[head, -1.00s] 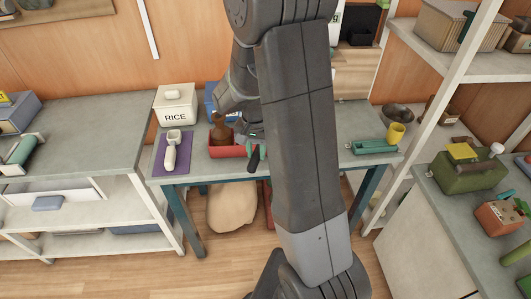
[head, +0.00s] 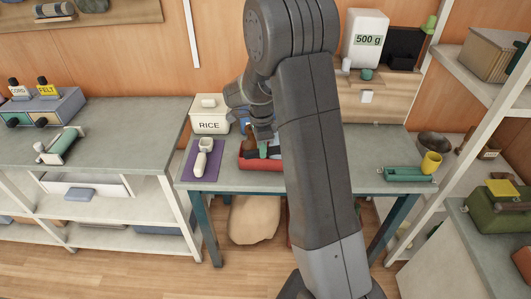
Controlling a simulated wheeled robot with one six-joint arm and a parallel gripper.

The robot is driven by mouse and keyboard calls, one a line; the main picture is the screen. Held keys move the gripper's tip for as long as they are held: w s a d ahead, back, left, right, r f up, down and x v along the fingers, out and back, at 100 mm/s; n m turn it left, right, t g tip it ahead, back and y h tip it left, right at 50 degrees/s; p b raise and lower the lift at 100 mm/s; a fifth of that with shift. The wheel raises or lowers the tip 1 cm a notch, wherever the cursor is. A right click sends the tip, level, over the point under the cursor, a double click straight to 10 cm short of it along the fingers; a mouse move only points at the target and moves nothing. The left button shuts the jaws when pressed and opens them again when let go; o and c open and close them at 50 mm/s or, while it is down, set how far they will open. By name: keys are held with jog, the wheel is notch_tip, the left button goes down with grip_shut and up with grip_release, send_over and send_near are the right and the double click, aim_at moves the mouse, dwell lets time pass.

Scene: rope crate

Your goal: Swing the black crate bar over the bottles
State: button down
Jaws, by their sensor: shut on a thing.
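The red crate (head: 258,166) stands on the grey-topped table, partly hidden behind my arm.
A purple mat (head: 187,169) with a white scoop (head: 202,158) lies left of the crate, and a RICE box (head: 209,115) stands behind it. The tabletop between is mostly clear.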

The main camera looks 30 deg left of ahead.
jog(key=shift+w+a+m, duration=0.85)
jog(key=shift+w+m, duration=0.15)
jog(key=shift+m, duration=0.1)
jog(key=c, duration=1.2)
grip_release()
jog(key=shift+o, duration=0.2)
notch_tip(320, 180, up, 14)
jog(key=shift+b, duration=0.4)
jog(key=shift+f, duration=0.1)
